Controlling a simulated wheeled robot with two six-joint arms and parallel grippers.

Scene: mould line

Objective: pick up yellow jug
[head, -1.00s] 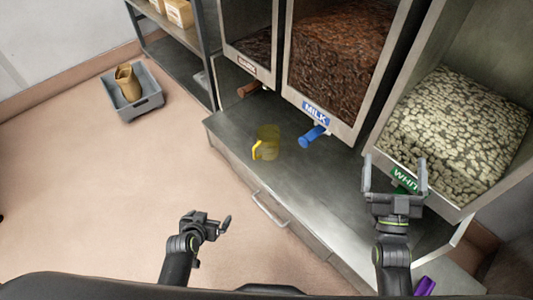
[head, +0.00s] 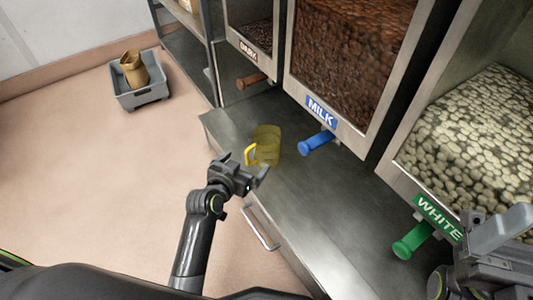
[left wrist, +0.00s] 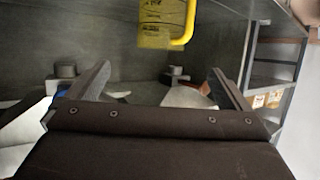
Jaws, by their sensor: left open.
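The yellow jug (head: 266,145) is see-through and stands upright on the grey counter, with its bright yellow handle on its left side. It also shows at the top of the left wrist view (left wrist: 157,22), beyond my fingers and partly cut off by the picture's edge. My left gripper (head: 245,168) is open and empty, just in front of the jug and a little below its handle in the head view. The jug is not between the fingers. My right gripper (head: 490,228) is at the lower right edge, partly cut off, by the white dispenser.
Dispensers marked dark, milk and white stand over the counter (head: 330,225). The blue milk handle (head: 316,143) juts out close to the jug's right; the brown (head: 251,80) and green (head: 412,241) handles also protrude. A grey crate (head: 142,95) with a tan jug sits on open floor.

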